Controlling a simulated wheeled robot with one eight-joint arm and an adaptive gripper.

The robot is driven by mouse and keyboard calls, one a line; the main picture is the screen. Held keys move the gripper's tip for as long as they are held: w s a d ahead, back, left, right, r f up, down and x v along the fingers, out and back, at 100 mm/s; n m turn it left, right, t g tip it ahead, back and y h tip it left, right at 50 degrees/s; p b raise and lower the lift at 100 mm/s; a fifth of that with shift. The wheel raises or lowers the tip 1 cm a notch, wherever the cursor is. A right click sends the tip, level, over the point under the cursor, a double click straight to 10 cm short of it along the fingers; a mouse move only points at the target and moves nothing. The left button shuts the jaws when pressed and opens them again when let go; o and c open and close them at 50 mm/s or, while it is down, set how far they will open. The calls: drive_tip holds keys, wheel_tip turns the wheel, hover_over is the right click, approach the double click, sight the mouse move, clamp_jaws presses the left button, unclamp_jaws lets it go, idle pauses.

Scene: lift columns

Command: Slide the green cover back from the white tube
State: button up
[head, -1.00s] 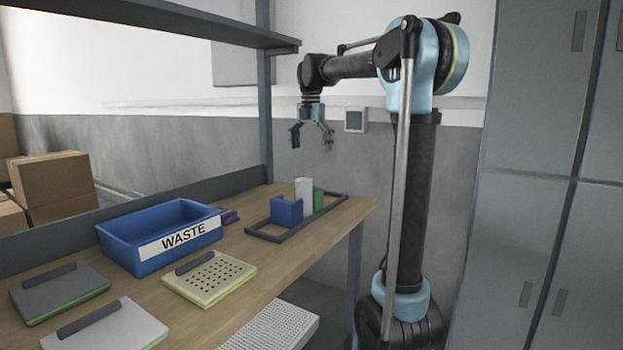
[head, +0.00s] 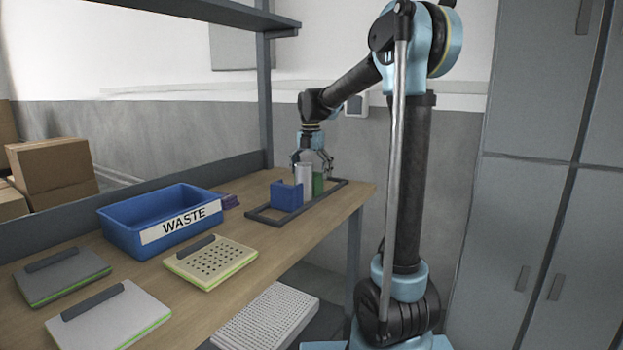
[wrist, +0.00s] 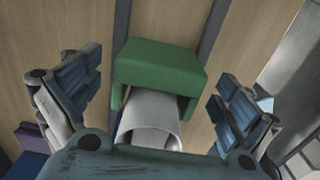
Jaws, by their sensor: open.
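The white tube (head: 304,173) stands upright on the dark rail frame (head: 262,217) at the far right of the bench. The green cover (head: 318,184) is against its right side in the head view. In the wrist view the green cover (wrist: 158,68) meets the white tube (wrist: 150,118), whose open end faces my camera. A blue block (head: 287,196) stands to the left of the tube on the same frame. My gripper (head: 312,160) is open around the upper part of the tube and cover. In the wrist view its fingers (wrist: 158,92) are apart on either side, with gaps.
A blue bin marked WASTE (head: 150,222) stands left on the bench, with a small purple item (head: 230,201) beside it. A perforated plate (head: 208,263) and two flat plates lie in front. A shelf post (head: 264,110) rises behind the frame.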

drive_tip(key=shift+f, duration=0.5)
drive_tip(key=c, duration=1.2)
drive_tip(key=shift+c, duration=0.2)
drive_tip(key=shift+w, duration=0.1)
